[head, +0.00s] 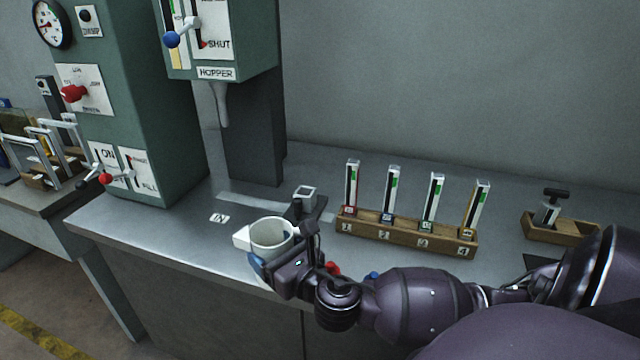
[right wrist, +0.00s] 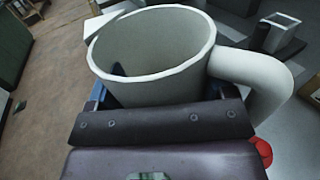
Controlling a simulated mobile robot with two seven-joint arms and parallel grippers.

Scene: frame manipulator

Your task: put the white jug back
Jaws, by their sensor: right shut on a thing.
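The white jug (head: 271,234) is near the front edge of the grey counter, roughly upright. My right gripper (head: 268,264) is shut on it, with my arm coming in from the right. In the right wrist view the jug (right wrist: 150,45) fills the space above the gripper (right wrist: 160,98), and its thick handle (right wrist: 262,80) curves out to the right. The visible inside of the jug looks empty. Its base is hidden, so I cannot tell whether it touches the counter. My left gripper is not in view.
A green hopper (head: 222,50) with a spout hangs behind the jug. A dark stand with a small grey cup (head: 305,194) is just behind it. A wooden rack (head: 405,234) of numbered gauges and a wooden tray (head: 571,232) stand right. The counter by the "IN" label (head: 219,218) is clear.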

